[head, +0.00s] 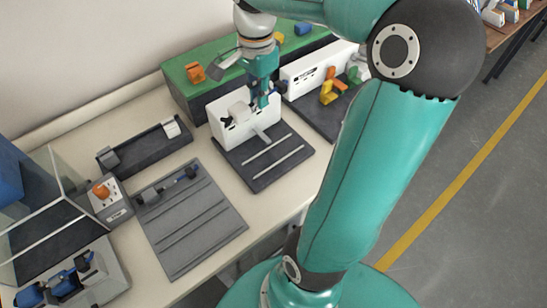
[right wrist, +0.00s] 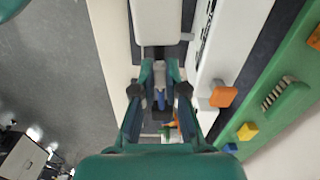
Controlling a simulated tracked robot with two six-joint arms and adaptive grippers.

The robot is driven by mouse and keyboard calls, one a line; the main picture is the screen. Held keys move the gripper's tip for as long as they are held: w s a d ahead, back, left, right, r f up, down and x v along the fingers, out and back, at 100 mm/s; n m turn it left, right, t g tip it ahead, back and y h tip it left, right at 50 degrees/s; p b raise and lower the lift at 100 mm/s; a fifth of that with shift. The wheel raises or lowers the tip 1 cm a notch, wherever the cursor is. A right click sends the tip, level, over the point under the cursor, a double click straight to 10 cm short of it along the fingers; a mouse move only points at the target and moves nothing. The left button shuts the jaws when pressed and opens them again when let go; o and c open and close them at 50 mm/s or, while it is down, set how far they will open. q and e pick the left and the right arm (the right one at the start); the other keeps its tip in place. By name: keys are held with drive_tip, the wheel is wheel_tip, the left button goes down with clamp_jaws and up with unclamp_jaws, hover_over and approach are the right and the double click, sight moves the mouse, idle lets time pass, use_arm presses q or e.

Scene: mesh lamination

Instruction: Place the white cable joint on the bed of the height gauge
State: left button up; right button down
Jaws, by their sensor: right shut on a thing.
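My right gripper (head: 264,98) points down in the head view, close to a white-bodied device (head: 228,127) at the back of the bench. In the right wrist view its fingers (right wrist: 161,75) are shut on a small pale piece, taken as the white cable joint (right wrist: 160,80); it is mostly hidden by the fingers, and blue shows just below it. A dark bed (head: 287,165) with two pale strips lies in front of the white device; I cannot tell for certain that this is the height gauge. My left gripper is out of view.
A green-topped shelf (head: 222,54) with coloured blocks stands behind. To the right is a white panel (head: 308,72) with orange and yellow parts. A grey grooved plate (head: 195,232), a dark rail fixture (head: 147,150) and a clear-walled case (head: 40,225) occupy the left.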

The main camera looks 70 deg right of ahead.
sight(274, 155)
drive_tip(key=shift+m, duration=0.5)
drive_tip(key=s+f, duration=0.1)
drive_tip(key=f, duration=0.5)
drive_tip(key=d+f, duration=0.1)
drive_tip(key=f, duration=0.6)
drive_tip(key=s+f+b, duration=0.1)
drive_tip(key=f, duration=0.6)
drive_tip(key=shift+s+d+f, duration=0.25)
drive_tip(key=shift+s+d, duration=0.05)
drive_tip(key=shift+d, duration=0.1)
drive_tip(key=shift+f, duration=0.15)
drive_tip(key=c, duration=1.5)
unclamp_jaws()
